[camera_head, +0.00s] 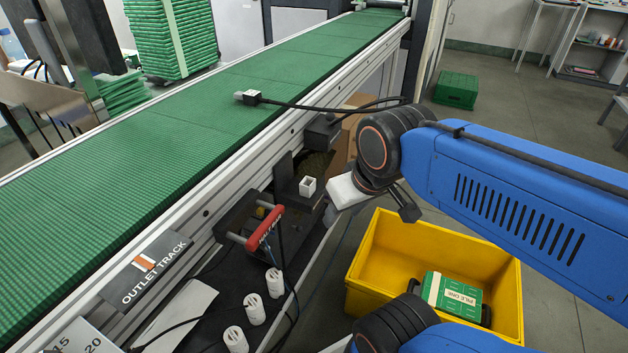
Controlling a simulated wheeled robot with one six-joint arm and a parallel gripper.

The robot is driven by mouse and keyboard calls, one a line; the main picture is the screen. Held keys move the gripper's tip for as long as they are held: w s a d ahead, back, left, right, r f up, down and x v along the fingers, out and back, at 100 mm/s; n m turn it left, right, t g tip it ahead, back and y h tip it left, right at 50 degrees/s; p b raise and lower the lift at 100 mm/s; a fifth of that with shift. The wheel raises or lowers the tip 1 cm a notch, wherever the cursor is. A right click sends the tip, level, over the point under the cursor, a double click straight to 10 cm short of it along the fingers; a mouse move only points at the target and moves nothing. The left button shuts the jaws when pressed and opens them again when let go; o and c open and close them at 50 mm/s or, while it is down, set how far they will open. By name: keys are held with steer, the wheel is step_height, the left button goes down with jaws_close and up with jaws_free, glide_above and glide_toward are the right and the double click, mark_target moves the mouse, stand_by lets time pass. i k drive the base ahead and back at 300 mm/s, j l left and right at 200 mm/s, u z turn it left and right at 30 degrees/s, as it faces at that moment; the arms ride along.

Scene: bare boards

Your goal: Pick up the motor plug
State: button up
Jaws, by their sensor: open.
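The motor plug appears to be the small pale grey connector (248,97) lying on the green conveyor belt, with a black cable running right from it over the belt's edge. My gripper (374,203) is at the end of my blue arm, in front of the conveyor's near side rail and above the yellow crate. It is open and holds nothing that I can see. It is apart from the plug, to its right and lower in the picture. Its fingers are partly hidden by the wrist.
The conveyor belt (150,140) is otherwise clear around the plug. Its metal side rail carries a black box (322,132). Below are a red handle (265,228), a white socket (307,187) and several white cylinders (254,309). A yellow crate (375,295) on the floor holds a green box (452,293).

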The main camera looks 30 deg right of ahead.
mark_target(251, 97)
steer(key=i+j+z, duration=0.1)
steer(key=z, duration=0.25)
steer(key=j+z, duration=0.2)
steer(key=z, duration=0.15)
steer(key=i+j+z, duration=0.1)
steer(key=j+z, duration=0.25)
steer(key=i+l, duration=0.05)
steer(key=l, duration=0.05)
